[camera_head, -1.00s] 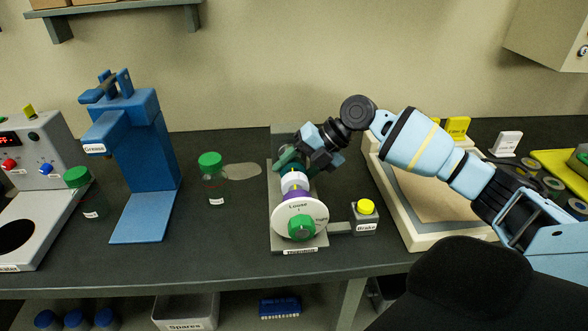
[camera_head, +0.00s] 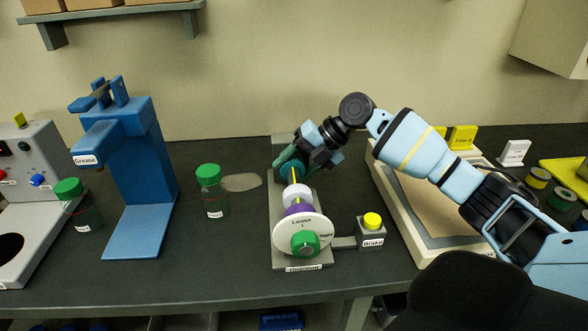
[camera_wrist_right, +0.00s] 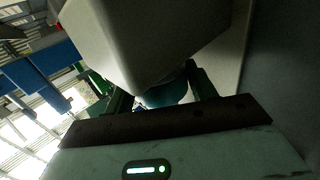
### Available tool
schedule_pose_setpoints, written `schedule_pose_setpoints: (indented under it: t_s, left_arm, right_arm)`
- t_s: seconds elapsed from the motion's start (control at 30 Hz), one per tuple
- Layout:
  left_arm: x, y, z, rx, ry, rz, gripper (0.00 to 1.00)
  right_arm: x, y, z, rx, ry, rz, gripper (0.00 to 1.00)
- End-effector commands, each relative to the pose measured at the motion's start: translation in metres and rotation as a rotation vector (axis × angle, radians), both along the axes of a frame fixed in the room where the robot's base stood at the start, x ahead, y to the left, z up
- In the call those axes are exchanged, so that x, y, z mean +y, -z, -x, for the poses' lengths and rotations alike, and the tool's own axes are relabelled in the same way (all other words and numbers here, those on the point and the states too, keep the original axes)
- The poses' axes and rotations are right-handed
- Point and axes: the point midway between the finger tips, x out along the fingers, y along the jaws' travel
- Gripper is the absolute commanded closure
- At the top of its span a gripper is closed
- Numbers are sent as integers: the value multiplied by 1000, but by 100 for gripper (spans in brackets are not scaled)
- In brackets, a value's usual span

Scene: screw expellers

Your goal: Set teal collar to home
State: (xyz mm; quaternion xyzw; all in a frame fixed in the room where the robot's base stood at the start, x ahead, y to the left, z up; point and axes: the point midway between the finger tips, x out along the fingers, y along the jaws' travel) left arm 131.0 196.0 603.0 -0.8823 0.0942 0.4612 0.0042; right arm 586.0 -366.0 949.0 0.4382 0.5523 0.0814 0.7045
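The screw expeller stands on a grey base (camera_head: 282,237) on the bench, with a white dial (camera_head: 290,226) marked "Loose" and "Tight" and a green knob (camera_head: 305,243) in front. Behind the dial sit a purple ring (camera_head: 299,209), a white ring (camera_head: 297,196) and the teal collar (camera_head: 293,172). My right gripper (camera_head: 300,162) is at the collar, fingers on either side. In the right wrist view the teal collar (camera_wrist_right: 165,94) lies between the green fingers, partly hidden by a pale block; firm contact is unclear. My left gripper is out of view.
A brake box (camera_head: 371,237) with a yellow button (camera_head: 372,220) joins the base on the right. A pale-rimmed tray (camera_head: 408,225) stands beyond it. Green-lidded jars (camera_head: 211,192) and a blue grease press (camera_head: 139,165) stand left. Bench between jar and expeller is mostly clear.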

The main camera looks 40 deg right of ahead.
Motion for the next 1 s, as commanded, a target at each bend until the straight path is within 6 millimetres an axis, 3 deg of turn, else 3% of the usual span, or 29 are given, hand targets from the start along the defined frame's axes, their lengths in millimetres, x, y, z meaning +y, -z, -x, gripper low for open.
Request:
schedule_pose_setpoints:
  t_s: [0.13, 0.47, 1.0]
  left_arm:
    - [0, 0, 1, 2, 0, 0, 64]
    - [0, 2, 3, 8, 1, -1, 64]
    - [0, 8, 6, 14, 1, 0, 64]
  right_arm:
    - [0, -1, 0, 1, -1, 0, 25]
    - [-1, -2, 2, 3, -4, -2, 25]
    - [-43, -52, 28, 1, -3, -1, 25]
